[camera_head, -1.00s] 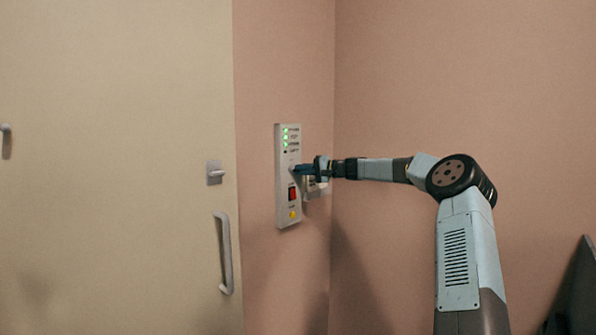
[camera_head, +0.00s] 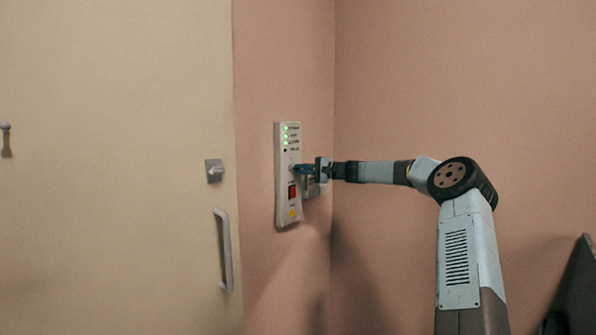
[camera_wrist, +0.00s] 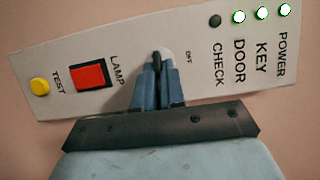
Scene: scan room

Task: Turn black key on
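The control panel (camera_head: 288,212) is a pale upright plate on the pink wall. In the wrist view the panel (camera_wrist: 127,52) appears turned on its side. The black key (camera_wrist: 157,59) sits in a round grey keyhole plate at the panel's middle, mostly hidden by my fingers. My gripper (camera_wrist: 158,70) has its blue fingertips close together on both sides of the key and looks shut on it. In the head view my gripper (camera_head: 294,168) reaches the panel from the right. The lamps by POWER, KEY and DOOR glow green; the CHECK lamp (camera_wrist: 215,20) is dark.
A red LAMP switch (camera_wrist: 90,74) and a yellow TEST button (camera_wrist: 39,86) are on the same panel. A cream door (camera_head: 120,180) with a handle (camera_head: 225,250) and a small latch (camera_head: 214,171) stands left. A wall corner lies close behind my gripper.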

